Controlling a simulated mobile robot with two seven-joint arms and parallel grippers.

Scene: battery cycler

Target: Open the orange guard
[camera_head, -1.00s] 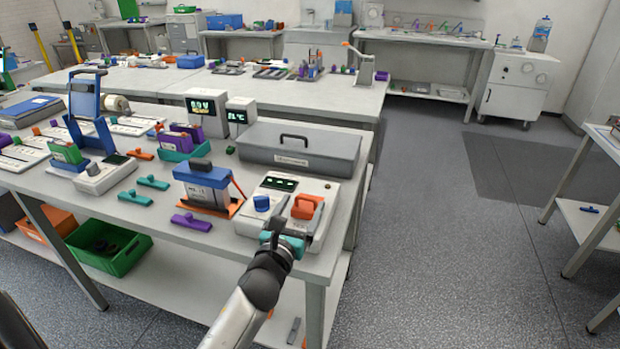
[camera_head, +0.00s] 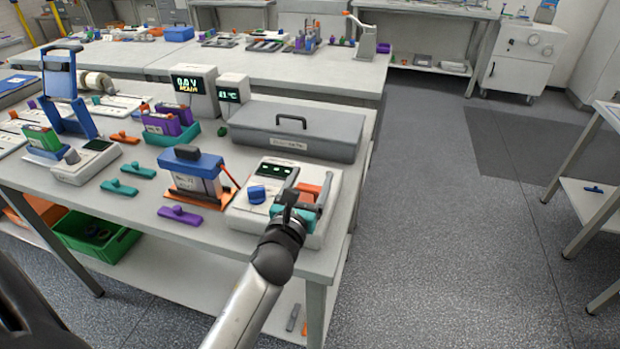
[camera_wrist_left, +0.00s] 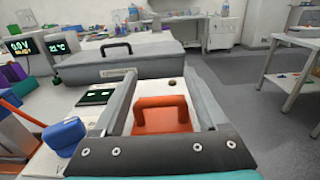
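The orange guard (camera_head: 309,190) is a small arch-shaped piece on the right part of the top of the white cycler box (camera_head: 243,216). It appears to be down on the box; what lies under it is hidden. In the left wrist view the guard (camera_wrist_left: 163,102) stands between my two grey fingers. My left gripper (camera_head: 306,185) is open above the box, one finger on each side of the guard, with visible gaps. I cannot tell whether anything touches it.
A blue knob (camera_head: 257,194) sits just left of my left gripper on the box. A grey case (camera_head: 290,135) with a black handle lies behind. A blue-topped battery (camera_head: 192,172) in an orange holder and a purple clip (camera_head: 180,215) are to the left. Open floor lies right.

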